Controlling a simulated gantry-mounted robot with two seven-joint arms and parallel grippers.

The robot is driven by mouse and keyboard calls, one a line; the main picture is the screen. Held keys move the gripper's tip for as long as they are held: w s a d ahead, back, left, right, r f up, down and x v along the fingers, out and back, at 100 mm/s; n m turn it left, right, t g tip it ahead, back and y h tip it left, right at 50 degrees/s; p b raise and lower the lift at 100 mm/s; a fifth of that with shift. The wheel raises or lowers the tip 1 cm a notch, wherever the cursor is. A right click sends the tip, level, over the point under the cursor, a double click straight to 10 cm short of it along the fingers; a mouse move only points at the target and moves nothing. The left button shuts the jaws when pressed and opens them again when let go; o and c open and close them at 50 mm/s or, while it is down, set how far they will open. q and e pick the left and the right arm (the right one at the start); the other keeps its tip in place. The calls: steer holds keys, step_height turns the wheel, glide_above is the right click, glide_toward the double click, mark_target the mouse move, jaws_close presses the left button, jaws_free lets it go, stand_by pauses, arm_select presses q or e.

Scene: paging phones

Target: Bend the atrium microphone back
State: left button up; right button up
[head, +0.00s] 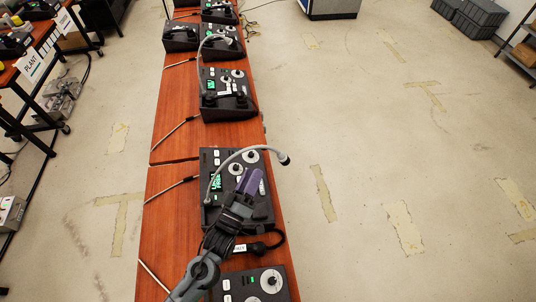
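A black paging phone (211,164) with dials and a green display sits on the near part of the wooden bench. Its grey gooseneck microphone (239,152) rises from the phone's left side, arches over the top and ends in a dark tip at the right, beyond the bench edge. My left gripper (252,177), with purple fingers, is over this phone, below the arch in the picture. I cannot tell whether it touches anything or how far its fingers are apart. I cannot read which phone is the atrium one. My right gripper is not in view.
Another phone (226,108) with a gooseneck stands farther along the bench (181,140), with several more behind it. One more phone (252,285) is at the near edge. A black cable curls beside my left gripper. Open floor (370,150) lies to the right.

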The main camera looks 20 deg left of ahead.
mark_target(265, 150)
arm_select(q)
steer(key=p+x, duration=0.1)
steer(key=x, duration=0.8)
steer(key=shift+w+f, duration=0.1)
steer(key=shift+w, duration=0.1)
steer(key=shift+p+x, duration=0.35)
steer(key=shift+x, duration=0.6)
steer(key=shift+d, duration=0.1)
jaws_close()
